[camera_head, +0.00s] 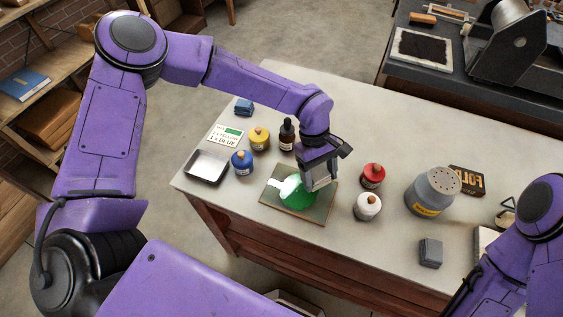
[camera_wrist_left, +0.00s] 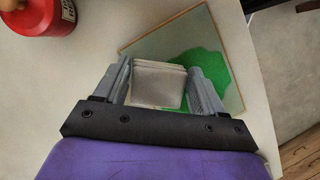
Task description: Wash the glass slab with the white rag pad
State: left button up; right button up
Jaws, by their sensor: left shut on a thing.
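The glass slab (camera_head: 316,213) lies near the table's front edge, with a wet green patch (camera_head: 297,201) on it and a pale streak at the patch's left. My left gripper (camera_head: 319,178) points down over the slab's right part. It is shut on the white rag pad (camera_wrist_left: 158,86), which sits between the two fingers in the left wrist view. There the pad covers part of the green patch (camera_wrist_left: 206,66) on the slab (camera_wrist_left: 190,32). I cannot tell whether the pad's underside touches the glass. My right arm shows at the lower right; its gripper is out of view.
Left of the slab are a metal tray (camera_head: 207,167), a blue jar (camera_head: 242,162), a yellow jar (camera_head: 259,139), a dark dropper bottle (camera_head: 287,134) and a card (camera_head: 226,135). Right are a red jar (camera_head: 373,176), a white jar (camera_head: 367,207) and a grey shaker can (camera_head: 432,192).

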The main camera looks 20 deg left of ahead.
pick_arm(q)
jog(key=shift+s+a+r+p, duration=0.2)
jog(key=shift+s+a+p, duration=0.1)
jog(key=shift+a, duration=0.35)
jog(key=shift+s+a+r+p, duration=0.2)
jog(key=shift+s+a, duration=0.05)
jog(key=shift+a, duration=0.35)
jog(key=shift+w+a+f+p, duration=0.15)
jog(key=shift+a+p, duration=0.1)
jog(key=shift+a, duration=0.3)
jog(key=shift+w+a+p, duration=0.1)
jog(key=shift+a+p, duration=0.15)
jog(key=shift+a, duration=0.25)
jog(key=shift+s+a+p, duration=0.2)
jog(key=shift+a+p, duration=0.25)
jog(key=shift+a, duration=1.45)
jog(key=shift+a+r+p, duration=0.15)
jog(key=shift+r+p, duration=0.2)
jog(key=shift+p, duration=0.6)
jog(key=shift+r+p, duration=2.3)
jog(key=shift+r, duration=0.6)
